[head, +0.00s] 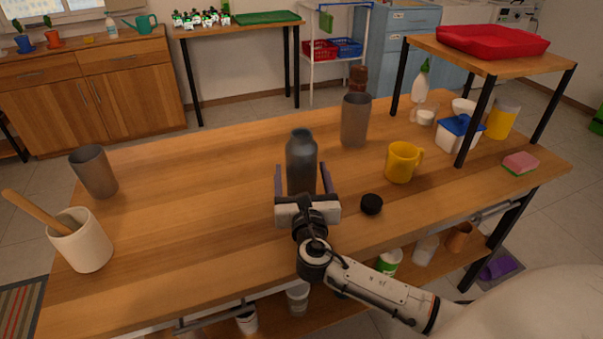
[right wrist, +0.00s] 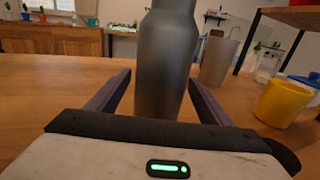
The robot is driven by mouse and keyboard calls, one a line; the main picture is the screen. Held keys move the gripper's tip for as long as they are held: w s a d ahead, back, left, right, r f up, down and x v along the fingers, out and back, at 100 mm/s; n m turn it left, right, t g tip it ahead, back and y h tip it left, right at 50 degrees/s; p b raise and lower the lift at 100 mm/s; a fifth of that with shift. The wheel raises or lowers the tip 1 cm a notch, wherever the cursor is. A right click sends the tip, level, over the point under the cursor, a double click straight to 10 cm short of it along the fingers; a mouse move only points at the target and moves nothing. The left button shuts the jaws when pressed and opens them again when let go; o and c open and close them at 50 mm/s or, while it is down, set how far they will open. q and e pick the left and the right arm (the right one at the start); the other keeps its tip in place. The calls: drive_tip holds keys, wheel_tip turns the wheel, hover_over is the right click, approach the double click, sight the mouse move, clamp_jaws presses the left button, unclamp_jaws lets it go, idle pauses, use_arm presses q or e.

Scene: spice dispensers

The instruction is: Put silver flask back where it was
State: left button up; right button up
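The silver flask (head: 302,155), a dark grey metal bottle with a narrow neck, stands upright over the middle of the wooden table. Its base is hidden behind my right gripper, so I cannot tell whether it touches the tabletop. My right gripper (head: 301,180) has one finger on each side of the flask, with narrow gaps between fingers and flask, so it looks open around it. The right wrist view shows the flask (right wrist: 166,65) upright between the fingers. A black round cap (head: 371,204) lies on the table right of the gripper. My left gripper is not in view.
A grey cup (head: 355,121) and a yellow mug (head: 402,162) stand right of the flask. Another grey cup (head: 94,171) and a cream pot (head: 80,241) are at the left. A raised shelf (head: 480,58) stands at the right. The table's left-centre is clear.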

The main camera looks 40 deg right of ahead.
drive_tip(key=shift+s+r, duration=0.1)
drive_tip(key=v, duration=1.2)
idle(1.1)
